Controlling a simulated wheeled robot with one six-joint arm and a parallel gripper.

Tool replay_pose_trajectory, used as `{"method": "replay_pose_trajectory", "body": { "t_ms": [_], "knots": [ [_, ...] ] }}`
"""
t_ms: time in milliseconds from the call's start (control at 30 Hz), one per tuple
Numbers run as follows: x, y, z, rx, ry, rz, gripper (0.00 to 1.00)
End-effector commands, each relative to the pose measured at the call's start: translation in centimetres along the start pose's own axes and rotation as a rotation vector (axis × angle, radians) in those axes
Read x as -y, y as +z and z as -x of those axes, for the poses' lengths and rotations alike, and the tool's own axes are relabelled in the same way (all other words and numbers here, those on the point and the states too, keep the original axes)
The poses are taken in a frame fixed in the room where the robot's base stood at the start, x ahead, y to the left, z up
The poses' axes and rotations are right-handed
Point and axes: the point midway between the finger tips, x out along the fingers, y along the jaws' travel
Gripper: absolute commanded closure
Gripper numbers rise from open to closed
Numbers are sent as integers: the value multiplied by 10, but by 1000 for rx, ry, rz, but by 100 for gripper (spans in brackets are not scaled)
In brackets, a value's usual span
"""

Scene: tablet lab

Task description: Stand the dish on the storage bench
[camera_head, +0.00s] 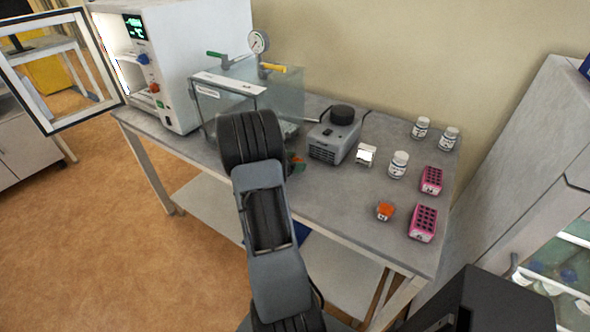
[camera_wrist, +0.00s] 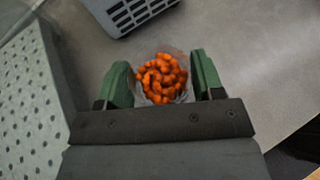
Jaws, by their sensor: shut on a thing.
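The dish (camera_wrist: 162,75) is a small clear round one filled with orange tablets, in the wrist view. It sits between the green fingers of my gripper (camera_wrist: 163,84), which is shut on it. In the head view, my gripper (camera_head: 296,163) is mostly hidden behind my arm, over the grey bench (camera_head: 335,190) beside the glass chamber; the held dish is hardly visible there. I cannot tell whether the dish touches the bench top. No label shows which bench this is.
A vented grey pump (camera_head: 335,135) stands close by, right of the glass chamber (camera_head: 245,95). A white oven (camera_head: 175,70) has its door open at the left. White bottles (camera_head: 398,165), pink racks (camera_head: 422,223) and another orange-filled container (camera_head: 385,210) occupy the bench's right end.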

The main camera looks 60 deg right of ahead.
Motion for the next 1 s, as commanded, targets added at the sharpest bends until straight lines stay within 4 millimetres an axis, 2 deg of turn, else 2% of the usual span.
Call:
{"method": "replay_pose_trajectory", "body": {
  "t_ms": [300,700,733,1000],
  "knots": [
    [1,-30,-15,0,-4,1,63],
    [1,-36,-18,0,-4,-2,63],
    [1,-36,-17,0,-4,-1,38],
    [1,-35,-17,0,-4,-1,13]
  ]
}}
